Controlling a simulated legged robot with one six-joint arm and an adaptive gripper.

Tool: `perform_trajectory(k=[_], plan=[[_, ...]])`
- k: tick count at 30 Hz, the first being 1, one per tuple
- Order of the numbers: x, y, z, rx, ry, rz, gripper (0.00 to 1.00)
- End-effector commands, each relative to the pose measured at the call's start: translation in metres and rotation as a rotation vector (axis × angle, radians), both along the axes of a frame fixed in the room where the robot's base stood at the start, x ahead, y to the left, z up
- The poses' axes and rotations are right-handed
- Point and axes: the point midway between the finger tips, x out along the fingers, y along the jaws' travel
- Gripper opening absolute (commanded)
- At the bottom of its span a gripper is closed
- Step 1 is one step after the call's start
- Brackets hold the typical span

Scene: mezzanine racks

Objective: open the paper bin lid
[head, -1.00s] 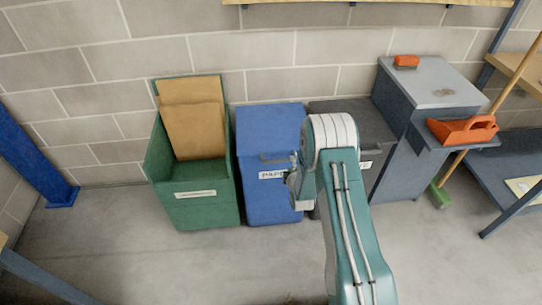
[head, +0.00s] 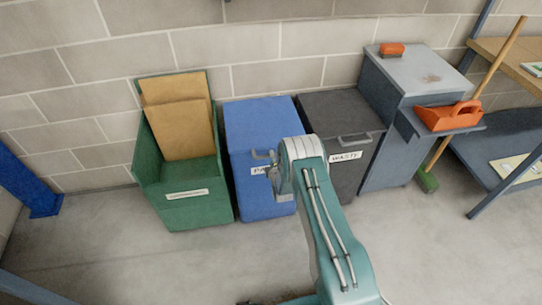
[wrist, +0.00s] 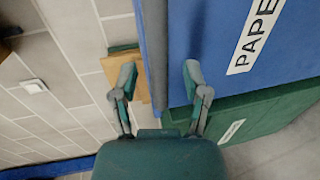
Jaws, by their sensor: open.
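The blue paper bin (head: 262,127) stands between a green bin and a dark grey bin, and its lid looks shut. A grey handle (head: 262,155) sits at the lid's front edge. My gripper (head: 272,178) is in front of the bin, just below the handle, and partly covers the label. In the wrist view my gripper (wrist: 160,75) has its two fingers apart, and the blue bin with its "PAPE" label (wrist: 254,36) fills the right side. A dark edge passes between the fingers; I cannot tell whether they touch it.
The open green bin (head: 186,210) holds cardboard at the left. The dark waste bin (head: 345,110) stands close at the right, then a grey cabinet (head: 420,72) with an orange dustpan tray (head: 449,117). A broom leans by the shelf. The floor in front is clear.

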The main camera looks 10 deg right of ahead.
Motion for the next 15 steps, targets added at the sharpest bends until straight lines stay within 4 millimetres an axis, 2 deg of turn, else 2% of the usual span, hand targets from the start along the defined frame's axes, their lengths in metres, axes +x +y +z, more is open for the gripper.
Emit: perform_trajectory(k=[6,15], plan=[[0.019,-0.002,-0.005,0.002,0.000,0.000,0.60],[0.022,0.000,-0.005,0.000,0.001,0.000,0.60]])
